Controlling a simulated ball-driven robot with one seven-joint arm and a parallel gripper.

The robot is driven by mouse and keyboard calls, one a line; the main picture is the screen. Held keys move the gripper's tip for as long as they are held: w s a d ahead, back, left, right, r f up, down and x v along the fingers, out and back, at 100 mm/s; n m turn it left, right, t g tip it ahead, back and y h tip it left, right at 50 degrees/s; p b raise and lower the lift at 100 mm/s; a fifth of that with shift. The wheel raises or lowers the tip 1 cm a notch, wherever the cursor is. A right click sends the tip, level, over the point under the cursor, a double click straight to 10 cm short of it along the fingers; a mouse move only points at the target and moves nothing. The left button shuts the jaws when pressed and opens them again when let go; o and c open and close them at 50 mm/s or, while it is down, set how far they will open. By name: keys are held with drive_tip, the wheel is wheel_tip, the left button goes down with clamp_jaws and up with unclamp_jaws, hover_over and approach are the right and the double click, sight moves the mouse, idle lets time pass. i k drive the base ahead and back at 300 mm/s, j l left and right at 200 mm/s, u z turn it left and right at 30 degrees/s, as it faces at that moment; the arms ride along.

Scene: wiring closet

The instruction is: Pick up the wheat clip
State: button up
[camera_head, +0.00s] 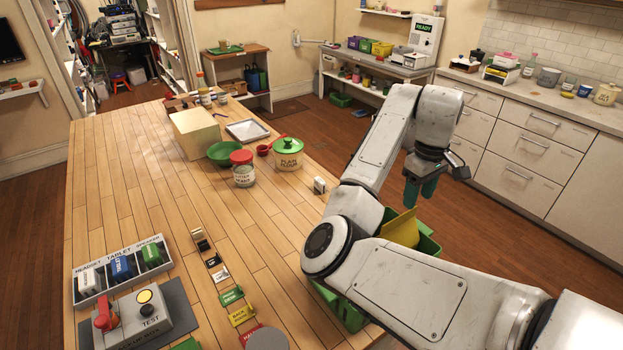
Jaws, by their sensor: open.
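A row of small clips runs along the wooden table. A cream or wheat-toned clip (198,234) lies at the far end of the row, with a dark part beside it. It is small, and I cannot be sure that it is the wheat clip. A black clip (213,261), a white clip (219,275), a green clip (231,296) and a yellow clip (241,315) follow towards the front. My gripper (426,190) hangs open and empty, fingers down, past the table's right edge, well to the right of the row.
A labelled tray (122,268) and a test box (142,317) stand left of the row. A green crate (427,245) sits beneath my arm. Mid-table is clear.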

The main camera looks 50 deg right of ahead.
sight(321, 185)
drive_tip(key=i+l, duration=0.15)
drive_tip(key=i, duration=0.25)
drive_tip(key=i+l, duration=0.15)
drive_tip(key=i, duration=0.25)
drive_tip(key=i+l, duration=0.1)
drive_tip(key=i, duration=0.25)
